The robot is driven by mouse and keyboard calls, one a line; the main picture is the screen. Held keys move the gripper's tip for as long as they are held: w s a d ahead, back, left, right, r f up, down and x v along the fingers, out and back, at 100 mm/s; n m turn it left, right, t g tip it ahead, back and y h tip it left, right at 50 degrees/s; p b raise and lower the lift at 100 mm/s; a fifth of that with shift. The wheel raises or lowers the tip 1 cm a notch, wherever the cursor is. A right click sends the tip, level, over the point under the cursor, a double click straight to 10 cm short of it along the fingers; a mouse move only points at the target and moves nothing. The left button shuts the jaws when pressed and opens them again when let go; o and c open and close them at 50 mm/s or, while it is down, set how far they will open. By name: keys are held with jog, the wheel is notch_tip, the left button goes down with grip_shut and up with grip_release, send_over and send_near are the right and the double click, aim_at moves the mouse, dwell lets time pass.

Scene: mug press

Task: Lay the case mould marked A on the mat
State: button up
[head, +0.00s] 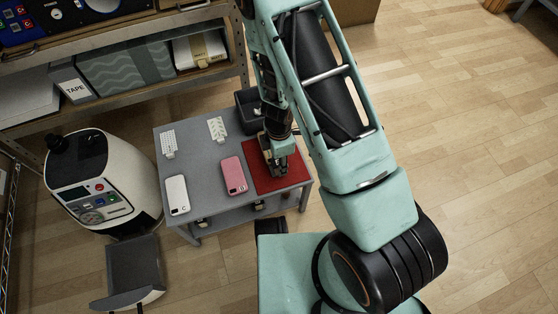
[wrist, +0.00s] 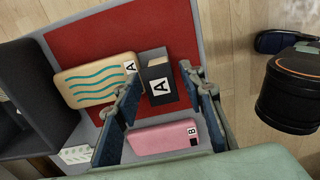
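The red mat (wrist: 95,35) lies on the grey table and also shows in the head view (head: 290,180). A tan slab with teal waves (wrist: 85,82), labelled A, lies over the mat's left part in the wrist view. A dark block (wrist: 156,72), also labelled A, stands beside its labelled end; I cannot tell whether they are joined. My gripper (wrist: 163,80) is low over the mat, its fingers apart on either side of the dark block. A narrow gap shows at the right finger. In the head view my gripper (head: 281,168) hides most of this.
A pink case marked B (head: 233,176) and a white case marked C (head: 177,194) lie left of the mat. Two white patterned pieces (head: 169,140) (head: 217,127) lie behind them. A dark bin (head: 247,112) stands at the back; a white press machine (head: 100,180) stands left.

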notch_tip(320, 180, up, 12)
jog(key=p, duration=0.7)
